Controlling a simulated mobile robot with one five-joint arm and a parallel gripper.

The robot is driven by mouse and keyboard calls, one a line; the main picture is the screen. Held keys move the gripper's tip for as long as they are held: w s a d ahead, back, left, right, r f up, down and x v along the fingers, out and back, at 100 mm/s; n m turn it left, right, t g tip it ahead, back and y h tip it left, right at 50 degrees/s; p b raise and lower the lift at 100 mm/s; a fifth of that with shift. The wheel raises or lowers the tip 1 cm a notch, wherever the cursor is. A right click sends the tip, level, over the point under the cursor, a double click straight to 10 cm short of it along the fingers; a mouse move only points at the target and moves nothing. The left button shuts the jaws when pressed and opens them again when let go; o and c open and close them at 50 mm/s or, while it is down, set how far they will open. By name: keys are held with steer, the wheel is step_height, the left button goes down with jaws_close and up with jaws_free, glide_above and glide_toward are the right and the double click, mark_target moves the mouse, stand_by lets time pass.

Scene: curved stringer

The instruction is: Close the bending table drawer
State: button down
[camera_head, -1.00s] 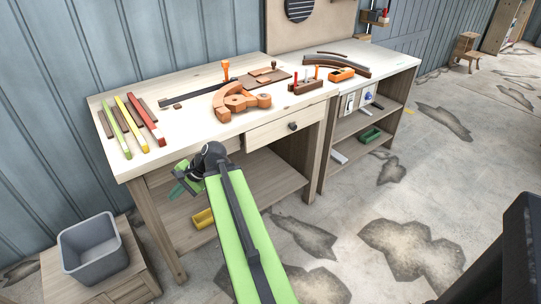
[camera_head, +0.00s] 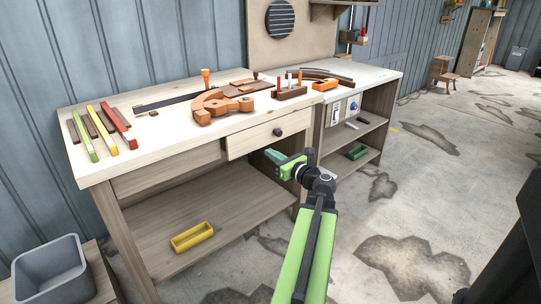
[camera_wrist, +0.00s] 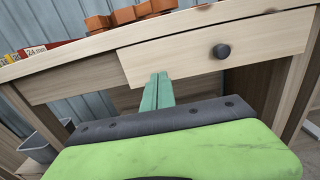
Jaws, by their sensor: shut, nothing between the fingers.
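The bending table (camera_head: 85,172) has a pale top and one wooden drawer (camera_head: 247,144) with a dark round knob (camera_head: 277,132). The drawer front stands a little out from the table's apron, so it looks partly open. In the wrist view the drawer front (camera_wrist: 180,56) fills the upper middle, with its knob (camera_wrist: 221,51) right of centre. My gripper (camera_head: 270,153) is in front of and slightly below the drawer, left of the knob. Its green fingers (camera_wrist: 158,76) are shut and empty, pointing at the drawer's lower edge. I cannot tell whether they touch it.
Coloured bars (camera_head: 103,130) and an orange bending form (camera_head: 212,107) lie on the tabletop. A yellow bin (camera_head: 192,236) sits on the lower shelf. A second bench (camera_head: 385,76) stands close on the right. A grey bin (camera_head: 50,274) is at the lower left. The floor to the right is open.

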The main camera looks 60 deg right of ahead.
mark_target(249, 140)
steer(key=x, duration=1)
steer(key=shift+w+d, duration=0.15)
steer(key=shift+w, duration=0.25)
